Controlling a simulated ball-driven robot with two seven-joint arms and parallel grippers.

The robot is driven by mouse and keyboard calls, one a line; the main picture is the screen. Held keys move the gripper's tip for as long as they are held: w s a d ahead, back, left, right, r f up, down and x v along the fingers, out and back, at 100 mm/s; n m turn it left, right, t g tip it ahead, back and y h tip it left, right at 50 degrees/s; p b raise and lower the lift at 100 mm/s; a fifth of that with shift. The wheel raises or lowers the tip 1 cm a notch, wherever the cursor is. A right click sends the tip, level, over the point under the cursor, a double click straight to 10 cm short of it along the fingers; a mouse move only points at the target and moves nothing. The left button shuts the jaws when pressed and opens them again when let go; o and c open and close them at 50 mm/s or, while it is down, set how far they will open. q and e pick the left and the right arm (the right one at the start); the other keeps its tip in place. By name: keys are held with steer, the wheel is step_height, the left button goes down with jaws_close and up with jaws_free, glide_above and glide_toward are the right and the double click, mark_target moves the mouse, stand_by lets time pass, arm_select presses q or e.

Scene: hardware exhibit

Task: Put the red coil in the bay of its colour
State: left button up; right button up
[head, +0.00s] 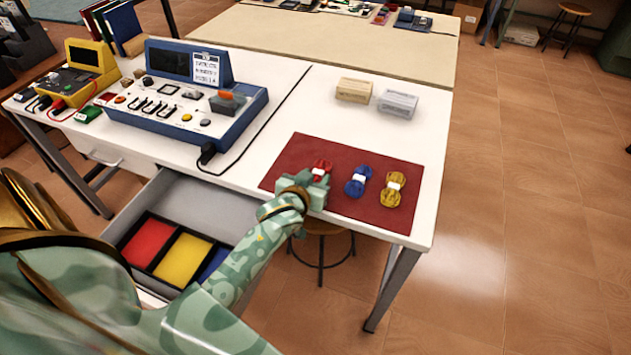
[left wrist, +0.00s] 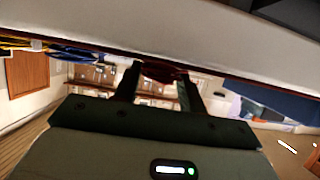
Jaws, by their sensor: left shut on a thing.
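The red coil (head: 321,167) lies at the left of a dark red mat (head: 345,151), with a white band around its middle. My left gripper (head: 318,178) is shut on it and hides its near part. In the left wrist view the coil (left wrist: 158,70) shows dark between the two fingertips (left wrist: 160,76). An open drawer (head: 207,201) below the table holds a red bay (head: 148,240), a yellow bay (head: 184,259) and a blue bay (head: 213,262), partly hidden by my arm. My right gripper is not in view.
A blue coil (head: 358,181) and a yellow coil (head: 393,189) lie on the mat to the right. A blue instrument console (head: 190,95) with a black cable stands at the left. Two small boxes (head: 354,89) (head: 397,103) stand behind the mat.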

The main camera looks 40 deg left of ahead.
arm_select(q)
steer(key=shift+d+r, duration=0.1)
steer(key=o, duration=1)
steer(key=shift+f, duration=0.2)
steer(key=shift+c, duration=0.2)
steer(key=shift+r, duration=0.1)
